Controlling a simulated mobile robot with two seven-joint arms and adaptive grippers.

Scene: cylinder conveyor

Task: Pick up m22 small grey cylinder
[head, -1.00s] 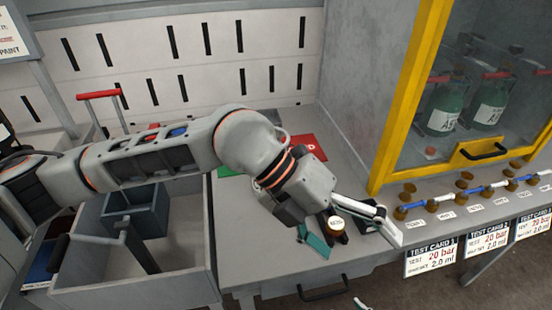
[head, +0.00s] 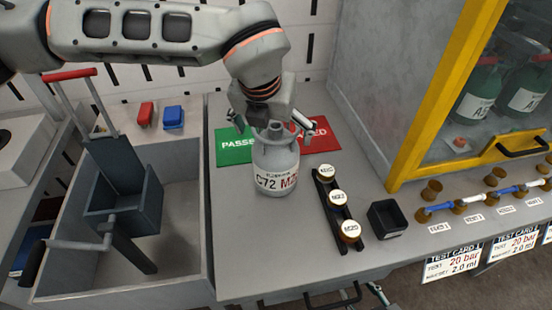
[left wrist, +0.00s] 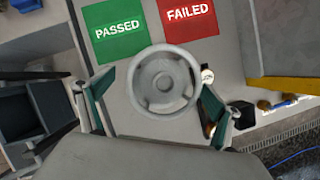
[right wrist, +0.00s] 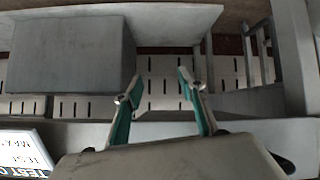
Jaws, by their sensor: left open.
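A small grey cylinder (head: 275,168) stands upright on the grey bench, its label reading "C72" and a red "M2" whose last digit is hard to read. My left gripper (head: 270,118) is directly above it, pointing down and open, with fingers on either side of its collar. In the left wrist view, the cylinder's round top (left wrist: 163,84) lies between the open fingers (left wrist: 158,92); I cannot tell whether they touch it. My right gripper (right wrist: 155,88) is open and empty in the right wrist view, away from the cylinder.
A green PASSED card (head: 237,147) and red FAILED card (head: 318,134) lie behind the cylinder. To its right are a black rack (head: 325,205) with labelled caps and a small black box (head: 388,218). A yellow-framed cabinet (head: 415,100) stands right; a grey bin (head: 185,220) is left.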

